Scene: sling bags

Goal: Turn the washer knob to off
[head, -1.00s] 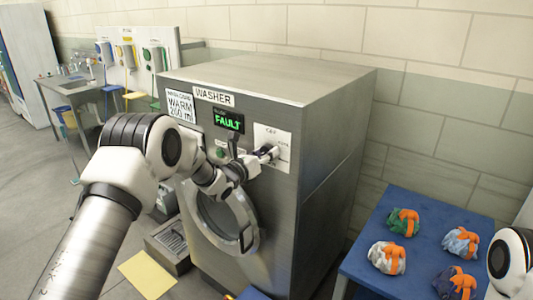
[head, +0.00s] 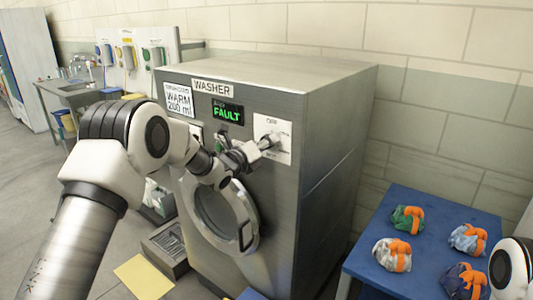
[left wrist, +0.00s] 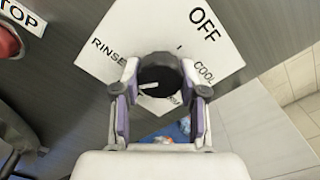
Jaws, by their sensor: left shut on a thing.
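The washer (head: 290,225) is a large steel machine with a green FAULT display (head: 228,112). Its black knob (left wrist: 160,80) sits on a white label plate (head: 284,146), tilted in the left wrist view. There OFF is at upper right, RINSE at left, COOL at right, and a lower word is partly hidden. The knob's white mark lies left of its centre, pointing left, away from OFF. My left gripper (left wrist: 160,73) is shut on the knob, one finger on each side. In the head view the left gripper (head: 268,142) hides most of the knob. My right gripper is not in view.
A blue table (head: 352,266) with several bundled bags in orange bands stands at right. The washer's round door (head: 222,208) is below my left arm. A red button (left wrist: 8,42) with a STOP label is left of the plate. A yellow sheet (head: 145,278) lies on the floor.

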